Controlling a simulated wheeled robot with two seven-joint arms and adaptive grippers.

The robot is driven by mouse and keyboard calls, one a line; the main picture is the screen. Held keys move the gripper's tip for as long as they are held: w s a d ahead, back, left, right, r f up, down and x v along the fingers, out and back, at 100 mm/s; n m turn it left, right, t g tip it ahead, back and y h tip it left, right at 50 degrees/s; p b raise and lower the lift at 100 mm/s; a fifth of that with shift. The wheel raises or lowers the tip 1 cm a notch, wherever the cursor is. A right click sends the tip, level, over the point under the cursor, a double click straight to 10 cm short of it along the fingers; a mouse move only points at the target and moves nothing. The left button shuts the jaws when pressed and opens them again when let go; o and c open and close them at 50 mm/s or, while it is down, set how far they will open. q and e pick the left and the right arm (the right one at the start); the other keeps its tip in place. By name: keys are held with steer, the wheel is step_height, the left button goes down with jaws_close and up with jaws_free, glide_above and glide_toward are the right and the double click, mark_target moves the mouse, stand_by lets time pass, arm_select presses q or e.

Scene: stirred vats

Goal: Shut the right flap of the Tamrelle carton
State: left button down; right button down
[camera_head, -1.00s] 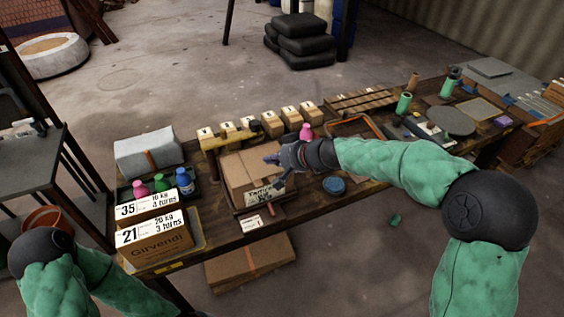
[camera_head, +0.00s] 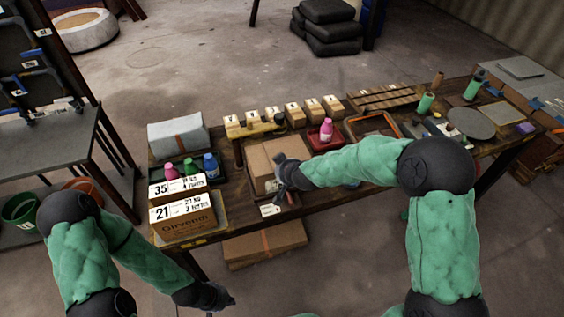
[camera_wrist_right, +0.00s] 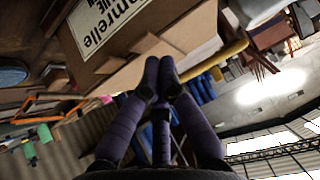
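The Tamrelle carton (camera_head: 262,158) is a brown box on the workbench. Its name label shows in the right wrist view (camera_wrist_right: 102,32), where brown flap edges (camera_wrist_right: 150,48) stick out past the wall. In the head view my right gripper (camera_head: 281,182) is at the carton's front right corner and hides part of the label and right side. In the right wrist view its purple fingers (camera_wrist_right: 160,66) meet at the tips with nothing seen between them. I cannot tell whether they touch the carton. My left gripper (camera_head: 215,297) is low in front of the bench, away from the carton; its fingers are unclear.
Left of the carton are a Girvendi box (camera_head: 185,222) and several bottles (camera_head: 190,168). Small numbered boxes (camera_head: 293,114) line the back. A pink bottle (camera_head: 326,130) stands in a red tray to the right. A flat carton (camera_head: 265,243) lies below the bench.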

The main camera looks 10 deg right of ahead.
steer(key=shift+a+f+p, duration=0.15)
steer(key=shift+f+p, duration=0.4)
steer(key=shift+f, duration=0.1)
steer(key=shift+f, duration=0.1)
stand_by(0.3)
steer(key=s+r+p, duration=0.7)
steer(key=r+p, duration=0.1)
steer(key=r, duration=0.4)
steer(key=shift+d+r+p, duration=0.25)
steer(key=shift+r+p, duration=0.05)
stand_by(0.4)
